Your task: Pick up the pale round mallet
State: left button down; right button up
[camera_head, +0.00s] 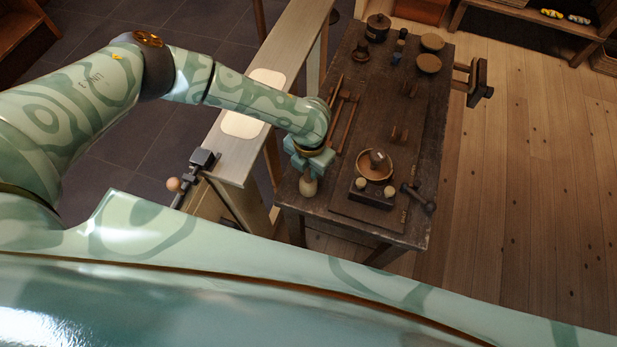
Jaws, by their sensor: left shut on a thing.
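The pale round mallet (308,187) is at the near left corner of the dark workbench. Its pale rounded part shows just below my left gripper (311,172). The left gripper comes in from the left over the bench and is shut on the mallet. The jaws and wrist hide the rest of the mallet. I cannot tell whether it touches the bench top. My right gripper is not in view.
The dark workbench (312,205) holds a bowl (359,170) with a small block in it, a dark box (357,196) with pale knobs, and long-handled tools (347,125). Round lidded pots stand at the far end. A pale beam (232,150) runs along the left.

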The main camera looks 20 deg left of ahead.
pick_arm(q)
jog(key=shift+r, duration=0.15)
jog(key=shift+r, duration=0.3)
jog(key=w+d+r, duration=0.4)
jog(key=d+r, duration=0.8)
jog(key=d, duration=0.1)
jog(key=shift+d, duration=0.25)
jog(key=shift+a+r, duration=0.1)
